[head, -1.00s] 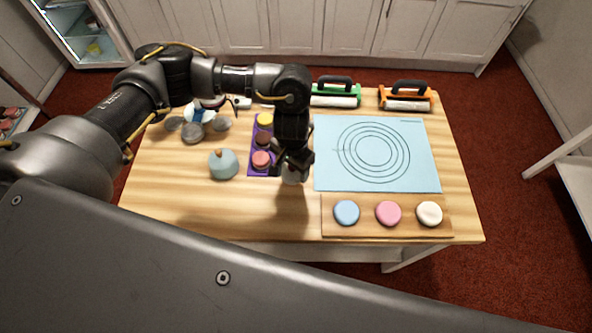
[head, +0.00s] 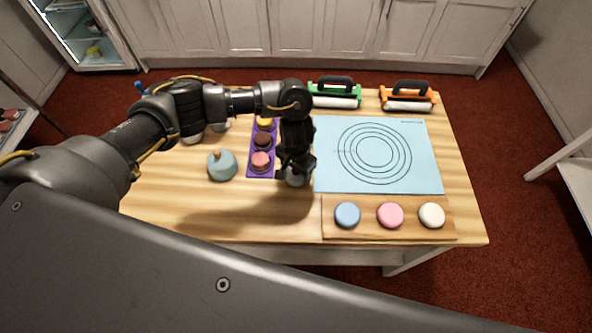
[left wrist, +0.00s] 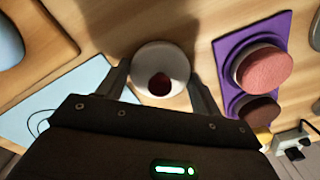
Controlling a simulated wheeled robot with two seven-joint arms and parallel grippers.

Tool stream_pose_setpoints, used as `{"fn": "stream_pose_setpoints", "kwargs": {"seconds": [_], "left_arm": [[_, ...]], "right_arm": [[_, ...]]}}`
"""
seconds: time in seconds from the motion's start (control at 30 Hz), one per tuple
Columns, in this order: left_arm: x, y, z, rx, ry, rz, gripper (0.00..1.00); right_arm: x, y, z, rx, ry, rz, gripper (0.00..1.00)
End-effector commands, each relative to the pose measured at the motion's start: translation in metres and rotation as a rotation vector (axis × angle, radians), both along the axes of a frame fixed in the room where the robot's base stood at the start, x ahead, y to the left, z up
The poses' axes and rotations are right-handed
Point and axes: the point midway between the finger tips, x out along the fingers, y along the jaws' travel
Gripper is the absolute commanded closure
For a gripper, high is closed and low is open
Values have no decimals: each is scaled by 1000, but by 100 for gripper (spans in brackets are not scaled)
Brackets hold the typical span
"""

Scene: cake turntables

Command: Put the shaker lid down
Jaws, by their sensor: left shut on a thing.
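The shaker lid (left wrist: 143,58) is a pale round piece with a dark red middle in the left wrist view. It sits between the two fingers of my left gripper (left wrist: 160,78), which is shut on it. My right gripper is not in view.
A purple tray (head: 254,172) with yellow, brown and pink rounds stands just left of the gripper. A blue mat (head: 425,180) lies to the right. A board (head: 332,232) with three coloured discs is at front right. A blue-grey dome (head: 222,166) stands left. The front-left wood is clear.

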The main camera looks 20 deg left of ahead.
Motion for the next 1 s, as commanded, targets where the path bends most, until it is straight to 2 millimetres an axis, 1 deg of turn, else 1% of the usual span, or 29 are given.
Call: {"fn": "stream_pose_setpoints", "kwargs": {"seconds": [0.13, 0.17, 0.3, 0.57, 0.67, 0.77, 0.93, 1.0], "left_arm": [[0, 0, -3, -1, 1, 1, 55], [0, 0, -3, 0, 0, 1, 30], [0, 0, -3, 0, 0, 0, 13], [0, 0, -2, 0, 0, 0, 13], [1, 0, 4, 0, -2, -1, 13], [2, 0, 19, -1, -4, -3, 13], [2, 0, 55, 0, -7, -4, 13], [2, 0, 69, -1, -6, -5, 13]], "right_arm": [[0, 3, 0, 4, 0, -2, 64], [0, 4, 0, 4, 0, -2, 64], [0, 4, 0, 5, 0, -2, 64], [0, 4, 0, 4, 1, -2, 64], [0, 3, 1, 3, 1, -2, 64], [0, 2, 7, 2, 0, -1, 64], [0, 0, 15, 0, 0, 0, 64], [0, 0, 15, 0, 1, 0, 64]]}}
